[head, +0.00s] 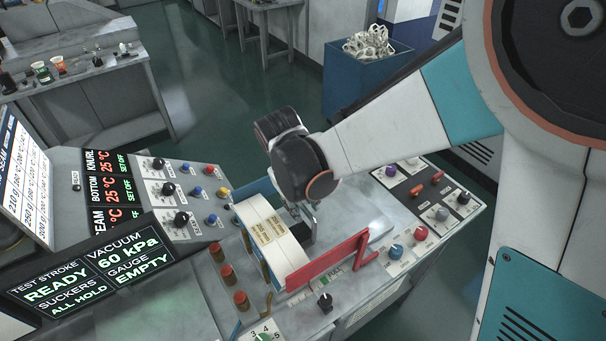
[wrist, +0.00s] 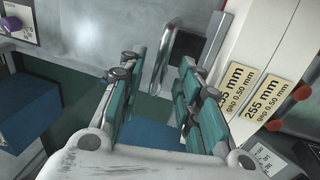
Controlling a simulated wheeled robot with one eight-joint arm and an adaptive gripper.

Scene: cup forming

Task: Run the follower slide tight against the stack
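A white housing (head: 268,238) with two yellow "255 mm" labels stands on the machine top; it also shows at the right of the wrist view (wrist: 235,55). I cannot make out a stack apart from this housing. Beside the housing is a dark block with an upright metal handle (wrist: 168,55), perhaps the follower slide; the head view shows it partly, under my wrist. My gripper (wrist: 158,68) is open, pointing down, its teal fingers on either side of the handle's line. I see no clear contact. In the head view my gripper (head: 304,207) is mostly hidden by my wrist.
Knobs (head: 397,251) crowd the right panel. A display (head: 85,275) reads READY, 60 kPa, EMPTY. Bare metal top (head: 365,210) lies right of the gripper.

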